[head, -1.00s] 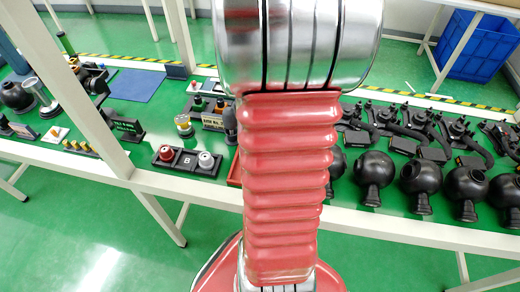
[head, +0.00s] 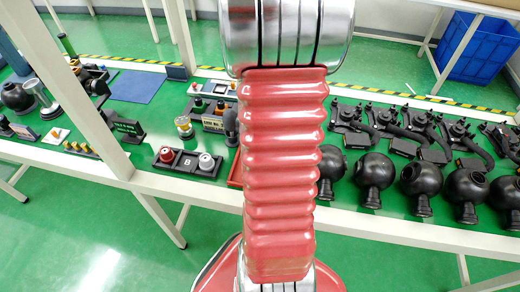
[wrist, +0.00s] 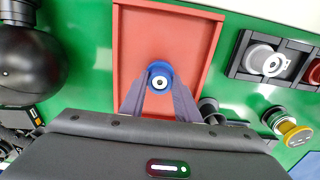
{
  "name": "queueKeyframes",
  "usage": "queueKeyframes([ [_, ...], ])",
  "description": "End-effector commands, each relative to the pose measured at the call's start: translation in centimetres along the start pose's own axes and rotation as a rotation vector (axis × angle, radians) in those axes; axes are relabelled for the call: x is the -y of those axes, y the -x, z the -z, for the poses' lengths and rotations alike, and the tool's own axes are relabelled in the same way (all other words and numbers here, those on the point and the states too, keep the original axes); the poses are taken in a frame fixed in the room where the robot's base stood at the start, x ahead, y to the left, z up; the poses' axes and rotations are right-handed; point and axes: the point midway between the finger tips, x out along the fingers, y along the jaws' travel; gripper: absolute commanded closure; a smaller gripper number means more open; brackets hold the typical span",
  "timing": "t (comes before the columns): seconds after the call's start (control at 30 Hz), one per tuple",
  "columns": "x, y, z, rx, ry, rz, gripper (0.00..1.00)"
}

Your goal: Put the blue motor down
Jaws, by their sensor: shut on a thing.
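The blue motor (wrist: 160,67) is a small round part with a pale ringed centre, seen end-on in the wrist view. My gripper (wrist: 158,88) is shut on it, with a grey finger on either side. The motor appears over the bare floor of a shallow red tray (wrist: 196,45). I cannot tell whether it touches the tray. In the head view my arm hides the gripper and the motor, and only a left edge of the red tray (head: 235,172) shows.
A dark holder marked B with a red and a grey motor (head: 206,163) stands left of the tray. Black round housings (head: 374,172) line the table to the right. In the wrist view a yellow-and-silver part (wrist: 289,129) and a black housing (wrist: 30,62) flank the tray.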

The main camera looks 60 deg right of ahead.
Motion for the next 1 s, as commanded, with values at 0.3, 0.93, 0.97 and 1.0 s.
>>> queueKeyframes([
  [0.3, 0.0, -0.1, 0.0, 0.0, -0.001, 0.0, 0.68],
  [0.93, 0.0, 0.5, 0.1, -0.003, -0.001, 0.001, 0.52],
  [0.97, 0.0, 0.8, 0.1, -0.004, -0.001, 0.001, 0.52],
  [1.0, 0.0, 1.1, 0.1, -0.004, -0.001, 0.001, 0.52],
])
